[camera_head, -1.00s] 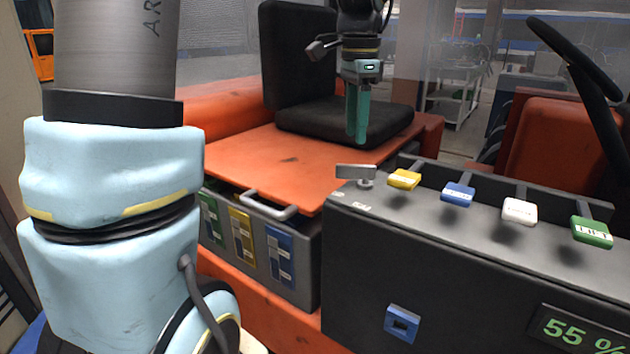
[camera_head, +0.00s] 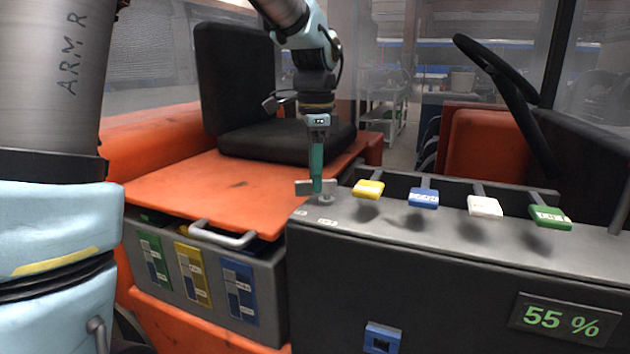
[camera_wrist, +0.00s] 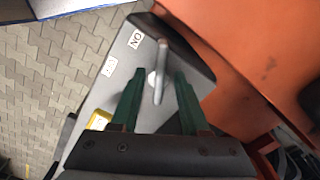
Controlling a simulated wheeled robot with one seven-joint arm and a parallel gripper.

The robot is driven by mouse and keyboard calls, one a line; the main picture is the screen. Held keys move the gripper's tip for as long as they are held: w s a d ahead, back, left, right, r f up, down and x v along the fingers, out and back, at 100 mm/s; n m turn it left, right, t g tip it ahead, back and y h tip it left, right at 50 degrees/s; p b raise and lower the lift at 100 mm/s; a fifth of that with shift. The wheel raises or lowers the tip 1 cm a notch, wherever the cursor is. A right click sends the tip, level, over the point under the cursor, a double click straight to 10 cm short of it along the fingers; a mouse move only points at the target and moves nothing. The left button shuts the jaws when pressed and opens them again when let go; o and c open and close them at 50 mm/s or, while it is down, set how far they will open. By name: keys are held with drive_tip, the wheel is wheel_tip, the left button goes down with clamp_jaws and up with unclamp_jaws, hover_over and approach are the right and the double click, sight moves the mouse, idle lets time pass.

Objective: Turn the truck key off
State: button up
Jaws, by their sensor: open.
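The truck key is a grey metal bar (camera_head: 304,187) on a round post at the left back corner of the dark console (camera_head: 420,255). In the wrist view the key (camera_wrist: 161,72) stands edge-on between the two green fingers, with a gap on both sides. My gripper (camera_head: 317,190) is open, pointing down, with its fingertips at the key in the head view; it also shows in the wrist view (camera_wrist: 158,78). Beside the key are two white labels: an upside-down ON label (camera_wrist: 136,39) and a second label (camera_wrist: 109,66) too small to read.
A yellow lever (camera_head: 369,188), blue lever (camera_head: 423,197), white lever (camera_head: 485,206) and green lever (camera_head: 549,216) stand right of the key. An orange deck (camera_head: 240,180) and black seat (camera_head: 285,140) lie behind and left. A steering wheel (camera_head: 505,80) is at right.

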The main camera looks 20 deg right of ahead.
drive_tip(key=shift+f, duration=0.7)
drive_tip(key=shift+c, duration=0.3)
clamp_jaws()
